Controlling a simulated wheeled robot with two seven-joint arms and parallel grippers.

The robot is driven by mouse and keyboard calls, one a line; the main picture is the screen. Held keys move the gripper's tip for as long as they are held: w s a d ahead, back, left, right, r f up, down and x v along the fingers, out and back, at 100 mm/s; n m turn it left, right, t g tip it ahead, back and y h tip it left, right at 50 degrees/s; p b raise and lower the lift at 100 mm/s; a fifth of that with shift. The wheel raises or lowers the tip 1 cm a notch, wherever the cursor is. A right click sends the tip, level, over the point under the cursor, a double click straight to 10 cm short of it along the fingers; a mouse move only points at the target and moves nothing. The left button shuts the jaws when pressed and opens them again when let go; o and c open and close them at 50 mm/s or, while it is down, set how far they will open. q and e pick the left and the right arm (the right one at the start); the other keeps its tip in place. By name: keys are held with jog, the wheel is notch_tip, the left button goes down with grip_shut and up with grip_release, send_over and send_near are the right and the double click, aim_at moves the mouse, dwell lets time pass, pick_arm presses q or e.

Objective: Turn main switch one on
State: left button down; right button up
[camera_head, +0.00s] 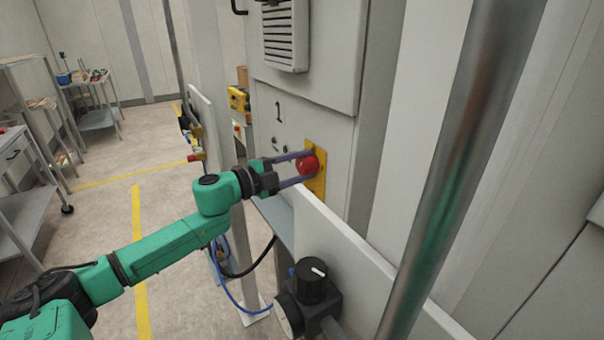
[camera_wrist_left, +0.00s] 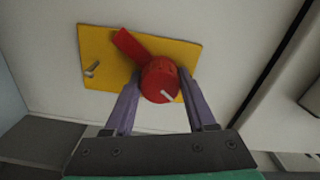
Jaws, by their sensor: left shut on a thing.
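Main switch one is a red rotary knob (camera_head: 308,165) on a yellow plate (camera_head: 317,184), on the light cabinet panel under the black number 1. My left gripper (camera_head: 303,168) reaches it from the left, with its purple fingers on either side of the knob. In the left wrist view, the red knob (camera_wrist_left: 160,82) has a red handle pointing to the upper left across the yellow plate (camera_wrist_left: 98,50). The fingers of my left gripper (camera_wrist_left: 165,92) are shut on the knob's round part. My right gripper is not in view.
A metal pole (camera_head: 460,150) stands in front of the cabinet on the right. A low white panel (camera_head: 345,255) and a black-knobbed regulator (camera_head: 312,282) are below the switch. Shelves (camera_head: 90,95) stand at the far left, with open floor between.

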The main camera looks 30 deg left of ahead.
pick_arm(q)
jog(key=m+b, duration=0.4)
jog(key=m, duration=0.1)
jog(key=shift+f+m, duration=0.2)
jog(key=shift+m, duration=0.1)
jog(key=m+b, duration=0.2)
jog(key=m, duration=0.1)
jog(key=shift+m, duration=0.4)
jog(key=shift+r+m+b, duration=0.1)
jog(key=shift+m+b, duration=0.3)
jog(key=shift+m, duration=0.2)
jog(key=shift+c, duration=1.1)
grip_release()
jog(key=shift+d, duration=0.1)
